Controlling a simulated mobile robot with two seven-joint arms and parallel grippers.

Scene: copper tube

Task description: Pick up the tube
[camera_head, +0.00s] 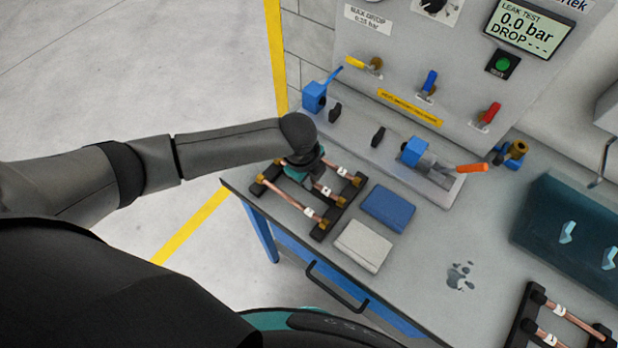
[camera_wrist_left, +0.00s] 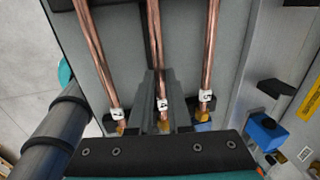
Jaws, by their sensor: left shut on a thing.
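Several copper tubes with white tags and brass ends lie across a black rack (camera_head: 322,228) at the left end of the bench. The near tube (camera_head: 297,204) and far tube (camera_head: 347,174) show beside my left gripper (camera_head: 312,174), which comes down over the rack. In the left wrist view, my left gripper (camera_wrist_left: 161,100) is shut on the middle copper tube (camera_wrist_left: 154,30), near its tagged end. Other tubes (camera_wrist_left: 95,55) and (camera_wrist_left: 210,50) run on either side of it. I cannot tell whether the held tube is clear of the rack. My right gripper is not in view.
A blue pad (camera_head: 388,208) and a grey pad (camera_head: 363,246) lie right of the rack. Behind stands a test panel with a blue clamp (camera_head: 413,152) and orange-handled lever (camera_head: 472,168). Another rack (camera_head: 525,325) with tubes is at lower right. The bench's middle is mostly clear.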

